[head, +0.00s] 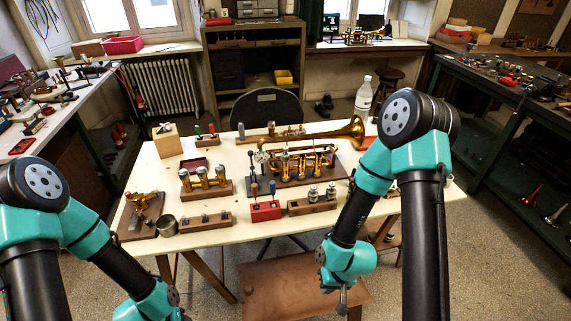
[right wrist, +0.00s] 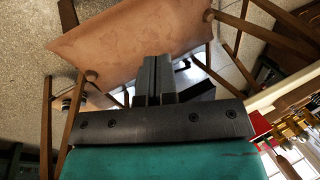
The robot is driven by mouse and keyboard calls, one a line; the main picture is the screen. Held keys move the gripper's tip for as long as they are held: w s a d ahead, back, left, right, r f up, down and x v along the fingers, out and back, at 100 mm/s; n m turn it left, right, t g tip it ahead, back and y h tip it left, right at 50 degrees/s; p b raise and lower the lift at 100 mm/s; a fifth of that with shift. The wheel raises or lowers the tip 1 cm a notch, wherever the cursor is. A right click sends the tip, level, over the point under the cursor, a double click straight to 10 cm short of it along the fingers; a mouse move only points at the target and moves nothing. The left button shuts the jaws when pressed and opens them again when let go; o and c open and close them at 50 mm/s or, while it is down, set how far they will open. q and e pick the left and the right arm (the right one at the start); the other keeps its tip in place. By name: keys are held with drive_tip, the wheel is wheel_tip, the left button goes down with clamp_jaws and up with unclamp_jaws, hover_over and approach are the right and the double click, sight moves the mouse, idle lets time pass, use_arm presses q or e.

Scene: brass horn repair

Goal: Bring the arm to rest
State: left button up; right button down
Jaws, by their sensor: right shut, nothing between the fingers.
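My right gripper (head: 343,301) hangs below the right arm's wrist in the head view, in front of the table's near edge and over a brown leather sheet (head: 285,285). In the right wrist view its two dark fingers (right wrist: 155,78) are pressed together with nothing between them. The leather sheet also shows in the right wrist view (right wrist: 125,40) beyond the fingers. My left arm comes in at the lower left of the head view, and its gripper is cut off by the bottom edge. Neither arm touches anything on the table that I can see.
A chair (head: 265,105) stands behind. My right forearm passes over the table's right side.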

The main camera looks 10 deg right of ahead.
idle(0.3)
drive_tip(key=shift+f, duration=2.5)
